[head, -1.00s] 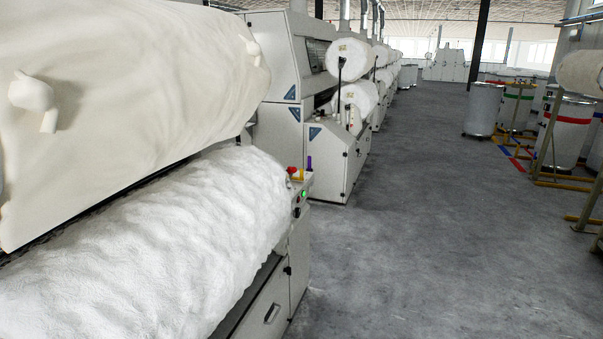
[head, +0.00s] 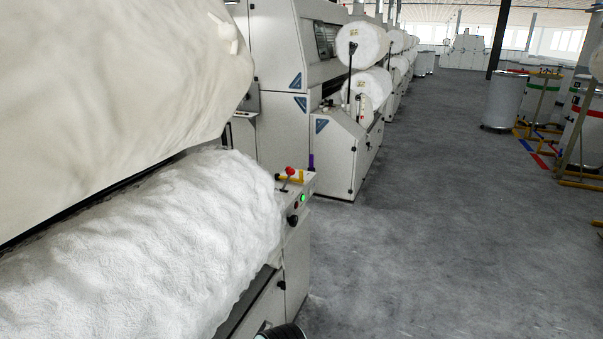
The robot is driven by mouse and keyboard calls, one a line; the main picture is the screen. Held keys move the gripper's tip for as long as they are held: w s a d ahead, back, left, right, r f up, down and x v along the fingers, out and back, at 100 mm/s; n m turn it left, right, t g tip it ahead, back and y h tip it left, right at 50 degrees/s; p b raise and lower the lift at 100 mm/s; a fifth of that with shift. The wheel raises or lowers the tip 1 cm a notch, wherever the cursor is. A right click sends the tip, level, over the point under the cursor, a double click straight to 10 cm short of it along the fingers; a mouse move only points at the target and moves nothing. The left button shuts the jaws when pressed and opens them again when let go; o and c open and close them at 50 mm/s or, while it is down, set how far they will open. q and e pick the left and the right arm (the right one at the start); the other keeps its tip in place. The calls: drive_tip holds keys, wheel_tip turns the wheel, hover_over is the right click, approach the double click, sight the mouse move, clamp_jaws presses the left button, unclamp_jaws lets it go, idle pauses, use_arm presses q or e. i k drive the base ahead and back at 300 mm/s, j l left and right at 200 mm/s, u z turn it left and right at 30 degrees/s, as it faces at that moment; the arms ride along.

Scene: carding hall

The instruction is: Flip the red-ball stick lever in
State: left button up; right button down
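The red-ball stick lever (head: 289,172) stands on the end panel of the near carding machine (head: 296,238), just past the end of the lower white fibre roll. Its thin stick leans slightly, with the red ball at the top. A yellow part and a purple upright part are beside it. A lit green button (head: 303,198) and a dark knob are on the panel face below. Neither of my grippers is clearly in view. A dark, ribbed rounded part shows at the bottom edge, below the panel; it may be part of my arm.
A large cream roll (head: 110,80) hangs over the lower white roll (head: 150,245), filling the left side. Another machine (head: 335,155) with white rolls stands beyond. The grey floor (head: 430,220) to the right is open. A metal can (head: 505,102) and yellow frames stand at the far right.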

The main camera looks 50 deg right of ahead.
sight(291, 171)
drive_tip(key=i+l, duration=0.2)
drive_tip(key=l, duration=0.9)
drive_tip(key=i+l+u, duration=0.15)
drive_tip(key=l, duration=0.95)
drive_tip(key=i+l, duration=0.1)
drive_tip(key=l, duration=1.05)
drive_tip(key=i+l+u, duration=0.15)
drive_tip(key=l, duration=0.95)
